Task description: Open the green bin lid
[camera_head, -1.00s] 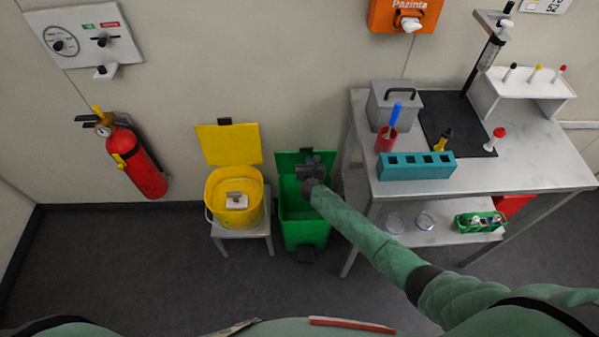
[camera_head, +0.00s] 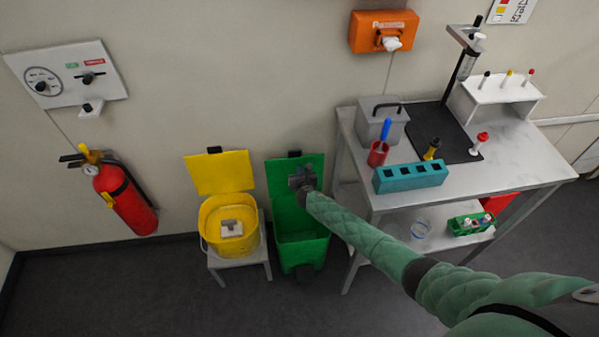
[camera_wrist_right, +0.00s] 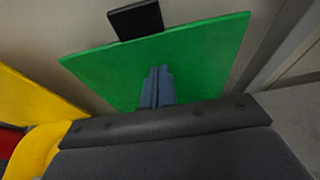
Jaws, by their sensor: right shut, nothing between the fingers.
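The green bin (camera_head: 301,248) stands on the floor between the yellow bucket and the metal table. Its green lid (camera_head: 283,172) is raised, leaning up near the wall, with a dark tab (camera_head: 294,154) on its top edge. The lid also fills the middle of the right wrist view (camera_wrist_right: 200,55), with its black tab (camera_wrist_right: 136,20) above. My right gripper (camera_head: 298,175) is in front of the lid's face, above the bin's opening. Its fingers (camera_wrist_right: 157,80) are shut and empty, overlapping the lid in view; I cannot tell if they touch it. My left gripper is not in view.
A yellow bucket (camera_head: 215,217) with a raised yellow lid sits on a small stool (camera_head: 257,262) left of the bin. A metal table (camera_head: 490,180) with lab items stands to the right. A fire extinguisher (camera_head: 125,200) hangs at the left. Floor in front is clear.

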